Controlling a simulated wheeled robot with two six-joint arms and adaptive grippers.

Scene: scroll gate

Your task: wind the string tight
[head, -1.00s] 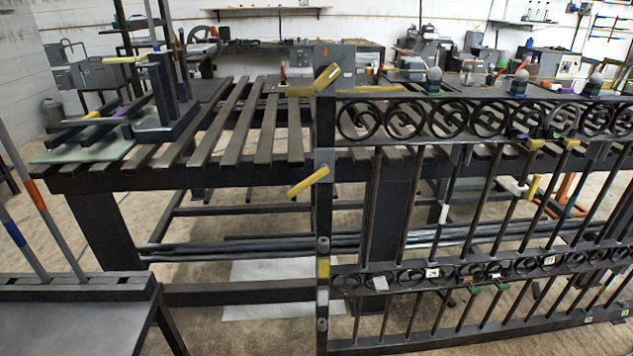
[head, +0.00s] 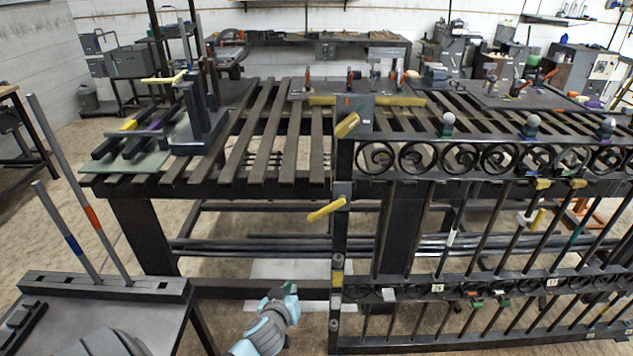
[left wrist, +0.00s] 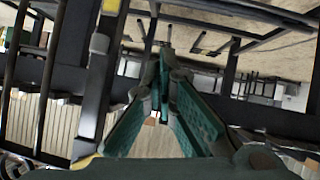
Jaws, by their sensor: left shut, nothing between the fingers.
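My left gripper (head: 284,292) is low in the head view, just left of the gate's post, with its green fingertips together and nothing held. In the left wrist view its green fingers (left wrist: 160,85) come together at the tips. The dark iron gate (head: 337,235) has a row of scrolls along its top rail. A yellow handle (head: 326,209) sticks out to the left from the post, above the gripper and apart from it. Another yellow handle (head: 347,125) is at the post's top. I cannot make out a string. My right gripper is not in view.
A slatted dark workbench (head: 230,180) stands behind the gate. A small dark table (head: 100,290) with two upright rods (head: 100,232) is at the lower left. Several pale knobs, one at the left (head: 447,120), stand above the gate's top rail. Floor shows between table and gate.

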